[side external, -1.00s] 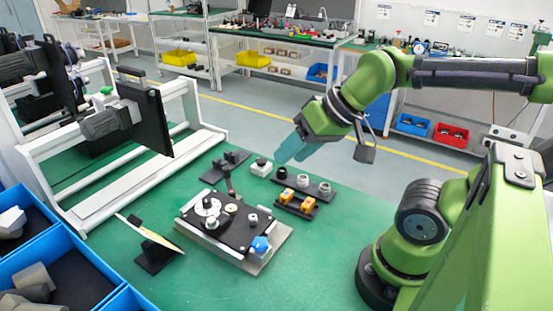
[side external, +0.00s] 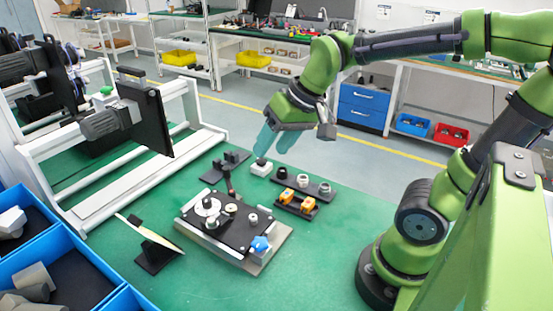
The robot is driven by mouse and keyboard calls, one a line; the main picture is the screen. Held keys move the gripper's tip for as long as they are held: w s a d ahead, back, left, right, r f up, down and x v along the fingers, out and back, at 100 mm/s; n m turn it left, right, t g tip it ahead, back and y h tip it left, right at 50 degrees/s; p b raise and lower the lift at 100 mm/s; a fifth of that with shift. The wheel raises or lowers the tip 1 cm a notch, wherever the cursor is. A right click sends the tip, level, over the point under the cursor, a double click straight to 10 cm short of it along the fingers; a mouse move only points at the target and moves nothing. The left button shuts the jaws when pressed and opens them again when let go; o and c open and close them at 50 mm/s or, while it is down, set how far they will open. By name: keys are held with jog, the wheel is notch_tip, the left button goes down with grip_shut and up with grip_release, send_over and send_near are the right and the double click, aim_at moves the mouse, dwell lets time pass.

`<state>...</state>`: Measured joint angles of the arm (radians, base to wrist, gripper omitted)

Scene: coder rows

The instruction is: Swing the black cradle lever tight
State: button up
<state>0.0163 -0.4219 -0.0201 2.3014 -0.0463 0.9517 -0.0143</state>
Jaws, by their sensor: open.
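A black plate fixture (side external: 231,238) with round fittings lies on the green table. A dark upright lever (side external: 230,181) with a reddish-brown part stands at its back edge; it looks like the cradle lever, but it is too small to tell how tight it is. My gripper (side external: 271,154) has teal fingers, is open and empty, and hangs behind and to the right of the lever. Its fingers appear just above a small white block (side external: 261,169) with a dark top; I cannot tell whether they touch it.
A blue knob (side external: 260,244) sits on the fixture's front right corner. Dark holders with orange pieces (side external: 290,196) and round fittings stand to its right. A black bracket (side external: 225,165) is behind. A tilted panel (side external: 150,236) and blue bins (side external: 57,255) are left.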

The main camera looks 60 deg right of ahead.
jog(key=w+d+g, duration=0.3)
jog(key=w, duration=0.7)
jog(key=n+g+h, duration=0.1)
jog(key=g+h, duration=0.1)
send_over(226, 167)
jog(key=shift+f, duration=1.25)
notch_tip(226, 167, down, 16)
jog(key=shift+s+f, duration=0.1)
jog(key=shift+f, duration=0.15)
grip_shut()
